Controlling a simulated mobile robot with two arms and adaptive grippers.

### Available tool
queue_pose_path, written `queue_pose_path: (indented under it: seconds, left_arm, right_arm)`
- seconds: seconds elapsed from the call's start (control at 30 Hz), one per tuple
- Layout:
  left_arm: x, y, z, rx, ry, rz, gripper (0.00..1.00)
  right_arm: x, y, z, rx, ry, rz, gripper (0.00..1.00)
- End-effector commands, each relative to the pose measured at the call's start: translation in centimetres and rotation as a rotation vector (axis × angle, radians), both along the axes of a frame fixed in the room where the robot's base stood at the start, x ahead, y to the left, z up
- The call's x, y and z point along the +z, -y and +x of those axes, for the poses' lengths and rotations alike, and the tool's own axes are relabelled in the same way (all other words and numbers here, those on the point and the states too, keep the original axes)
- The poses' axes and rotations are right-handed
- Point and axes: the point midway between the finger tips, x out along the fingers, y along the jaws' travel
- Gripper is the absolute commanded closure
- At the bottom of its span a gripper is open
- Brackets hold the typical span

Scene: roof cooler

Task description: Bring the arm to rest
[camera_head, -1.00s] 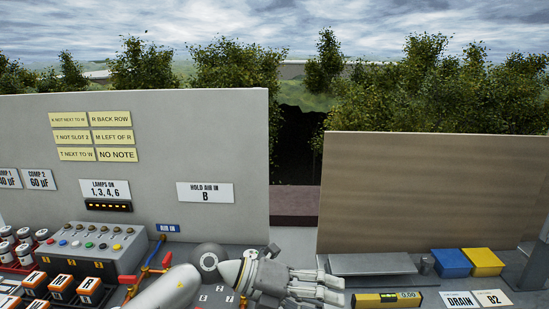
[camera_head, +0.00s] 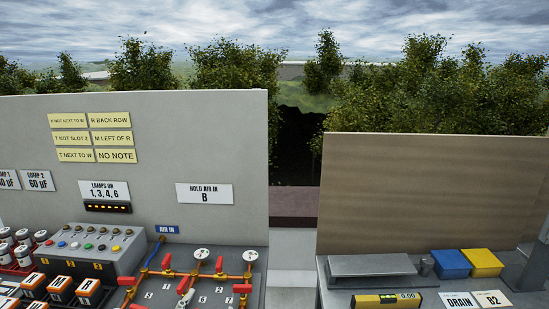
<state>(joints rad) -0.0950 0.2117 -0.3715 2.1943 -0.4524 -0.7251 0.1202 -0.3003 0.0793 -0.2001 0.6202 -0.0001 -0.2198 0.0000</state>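Neither of my arms nor grippers shows in the head view. The left bench is in plain sight. On it, copper pipework (camera_head: 205,275) with several red valve handles and two round gauges (camera_head: 201,254) stands on a numbered grey panel (camera_head: 253,262). I cannot tell whether either gripper is open or shut.
A grey box with coloured buttons (camera_head: 98,243), lettered orange-and-white blocks (camera_head: 60,284) and capacitors (camera_head: 22,253) stand at left. On the right bench are a grey plate (camera_head: 372,265), a yellow level (camera_head: 387,301), and blue (camera_head: 451,263) and yellow (camera_head: 484,262) blocks. A gap separates the benches.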

Motion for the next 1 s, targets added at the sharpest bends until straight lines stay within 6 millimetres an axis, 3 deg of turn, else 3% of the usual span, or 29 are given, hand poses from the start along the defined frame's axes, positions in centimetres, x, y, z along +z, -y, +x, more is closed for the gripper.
queue_pose_path:
  seconds: [0.03, 0.1, 0.2, 0.3, 0.5, 0.63, 1.0]
  left_arm:
    - [-2.7, -1.3, -1.8, 0.044, -0.111, -0.033, 0.32]
    - [-6.0, -2.8, -4.5, 0.096, -0.265, -0.07, 0.32]
    - [-10.2, -4.4, -9.1, 0.156, -0.479, -0.115, 0.32]
    - [-13.3, -5.3, -13.7, 0.193, -0.663, -0.146, 0.32]
    - [-16.6, -6.0, -21.9, 0.23, -0.957, -0.185, 0.32]
    - [-17.6, -6.1, -27.0, 0.237, -1.124, -0.203, 0.32]
    - [-27.7, -5.7, -24.9, 0.238, -1.154, -0.191, 0.32]
  right_arm:
    - [0.0, 0.0, 0.0, 0.0, 0.0, 0.0, 0.66]
    - [0.0, 0.0, 0.0, 0.0, 0.0, 0.0, 0.66]
    - [0.0, 0.0, 0.0, 0.0, 0.0, 0.0, 0.66]
    - [0.0, 0.0, 0.0, 0.0, 0.0, 0.0, 0.66]
    - [0.0, 0.0, 0.0, 0.0, -0.001, 0.0, 0.66]
    - [0.0, 0.0, 0.0, 0.0, -0.001, 0.0, 0.66]
    - [0.0, 0.0, 0.0, 0.0, -0.001, 0.0, 0.66]
